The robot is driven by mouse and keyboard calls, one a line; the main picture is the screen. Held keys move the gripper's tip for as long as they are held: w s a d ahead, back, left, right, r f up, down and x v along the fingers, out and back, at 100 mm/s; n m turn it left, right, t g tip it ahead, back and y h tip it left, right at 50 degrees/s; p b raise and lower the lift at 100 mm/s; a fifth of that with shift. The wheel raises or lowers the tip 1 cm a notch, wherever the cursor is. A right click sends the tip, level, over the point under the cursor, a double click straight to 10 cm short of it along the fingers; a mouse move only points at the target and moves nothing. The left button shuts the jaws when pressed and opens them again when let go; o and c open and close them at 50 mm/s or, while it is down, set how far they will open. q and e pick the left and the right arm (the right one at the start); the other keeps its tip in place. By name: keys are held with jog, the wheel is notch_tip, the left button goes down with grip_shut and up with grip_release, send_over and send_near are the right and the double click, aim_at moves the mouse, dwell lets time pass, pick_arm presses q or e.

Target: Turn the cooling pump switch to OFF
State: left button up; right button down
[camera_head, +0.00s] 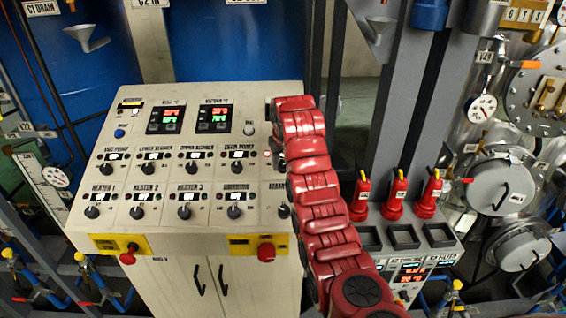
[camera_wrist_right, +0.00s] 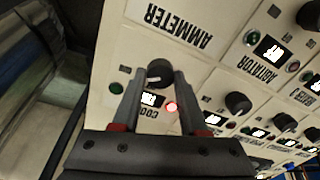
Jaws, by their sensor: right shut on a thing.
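The cooling pump switch (camera_wrist_right: 159,70) is a black round knob with a pale pointer mark on the cream panel in the right wrist view. Its label (camera_wrist_right: 150,113) is partly covered and reads only "COO". My right gripper (camera_wrist_right: 160,77) is shut on this knob, with one finger on each side. A red lamp (camera_wrist_right: 171,106) glows beside the label, and a dark green lamp (camera_wrist_right: 116,87) sits on the other side. In the head view my red right arm reaches the right edge of the panel and hides the knob and fingertips. My left gripper is not in view.
The control panel (camera_head: 140,238) carries several other knobs close by, including the agitator knob (camera_head: 234,212). Several red bottles (camera_head: 394,193) stand to the right of my arm. Pipes and gauges crowd the far right.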

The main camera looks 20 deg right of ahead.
jog(key=shift+f+b, duration=0.2)
jog(key=shift+b, duration=0.35)
jog(key=n+b, duration=0.5)
jog(key=b, duration=0.3)
jog(key=shift+f+n, duration=0.1)
jog(key=shift+n, duration=0.3)
jog(key=shift+n+b, duration=0.4)
jog(key=shift+b, duration=0.1)
jog(key=shift+n, duration=0.4)
jog(key=shift+a+r+n, duration=0.1)
jog(key=shift+r+n, duration=0.15)
jog(key=shift+n, duration=0.55)
jog(key=shift+n+g, duration=0.3)
jog(key=shift+n, duration=1)
jog(key=shift+a, duration=0.1)
